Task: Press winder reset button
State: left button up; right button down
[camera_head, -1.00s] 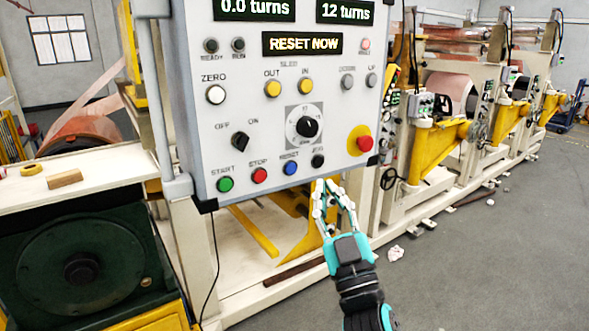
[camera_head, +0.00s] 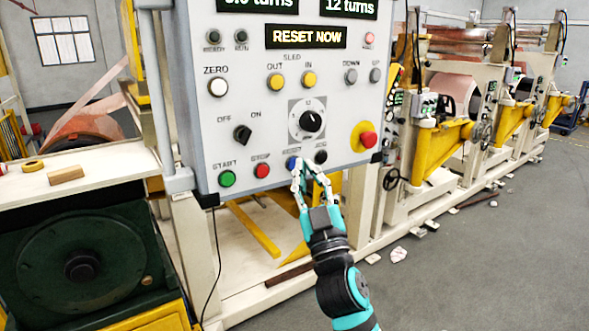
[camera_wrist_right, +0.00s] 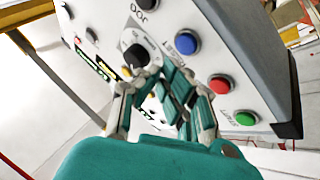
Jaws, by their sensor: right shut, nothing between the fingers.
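The blue reset button (camera_head: 292,162) is in the bottom row of the grey control panel (camera_head: 215,130), between the red stop button (camera_head: 262,170) and the black jog knob (camera_head: 320,157). My right gripper (camera_head: 308,164) is shut and empty at the panel's lower edge, its fingertips overlapping the blue button's right side in the head view. In the right wrist view the blue button (camera_wrist_right: 187,43) shows clear beyond the fingertips (camera_wrist_right: 160,78). I cannot tell whether the fingers touch the panel. The left gripper is not in view.
The panel display (camera_head: 305,37) reads RESET NOW. A green start button (camera_head: 227,178) and a red emergency knob (camera_head: 367,139) sit on the same panel. A white table (camera_head: 110,165) stands at left. Grey floor is open at right.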

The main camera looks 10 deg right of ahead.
jog(key=shift+w+a+y, duration=0.2)
jog(key=shift+w+y, duration=0.1)
jog(key=shift+w, duration=0.4)
jog(key=shift+w, duration=0.1)
dwell(0.9)
jog(key=shift+w+a+b, duration=0.15)
jog(key=shift+w+b, duration=0.15)
jog(key=shift+b, duration=0.05)
jog(key=shift+w+a, duration=0.1)
jog(key=shift+w, duration=0.3)
dwell(0.8)
jog(key=shift+s, duration=0.1)
jog(key=shift+s+d, duration=0.3)
jog(key=shift+s, duration=0.45)
